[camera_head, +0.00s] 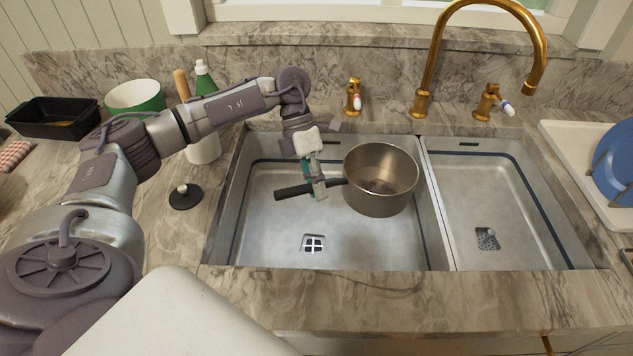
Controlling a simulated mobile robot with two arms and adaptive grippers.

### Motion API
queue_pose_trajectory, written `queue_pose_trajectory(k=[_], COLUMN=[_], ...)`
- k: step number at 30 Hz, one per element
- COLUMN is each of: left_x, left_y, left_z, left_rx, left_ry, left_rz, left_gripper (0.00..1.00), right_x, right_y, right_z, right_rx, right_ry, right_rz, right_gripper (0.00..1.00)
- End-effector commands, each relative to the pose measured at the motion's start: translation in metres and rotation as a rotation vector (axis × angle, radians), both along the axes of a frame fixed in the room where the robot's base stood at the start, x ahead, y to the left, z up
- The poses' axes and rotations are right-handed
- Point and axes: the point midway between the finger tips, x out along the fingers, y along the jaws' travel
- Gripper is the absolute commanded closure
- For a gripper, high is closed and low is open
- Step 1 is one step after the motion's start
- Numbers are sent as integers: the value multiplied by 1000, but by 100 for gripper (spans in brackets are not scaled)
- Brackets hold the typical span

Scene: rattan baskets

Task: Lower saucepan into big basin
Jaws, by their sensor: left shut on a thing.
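The saucepan (381,196) is a brownish metal pot with a dark handle (293,191) pointing left. It is upright over the right side of the big basin (262,225), the left and wider of two steel sink basins. My left gripper (318,190) is shut on the saucepan's handle, close to the pot. The pot looks empty. I cannot tell whether its underside touches the basin floor. My right gripper is not in view.
The smaller basin (487,200) lies right of a divider. A gold faucet (428,75) arches behind the sink. A black-based stopper (185,197), a green bowl (136,97) and a black tray (55,118) are on the left counter. A blue plate (616,165) stands at right.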

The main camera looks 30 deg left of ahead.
Motion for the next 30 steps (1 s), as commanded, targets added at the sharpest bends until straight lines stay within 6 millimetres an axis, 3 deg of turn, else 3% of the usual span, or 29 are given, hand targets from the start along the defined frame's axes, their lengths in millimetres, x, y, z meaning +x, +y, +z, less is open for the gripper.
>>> queue_pose_trajectory(k=[30], left_x=[1], left_y=[-1], left_z=[-100], left_rx=[-3], left_ry=[-3], left_rz=[-1], left_gripper=[100], right_x=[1], right_y=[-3], right_z=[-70], right_rx=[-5], right_ry=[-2], right_rz=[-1], right_gripper=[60])
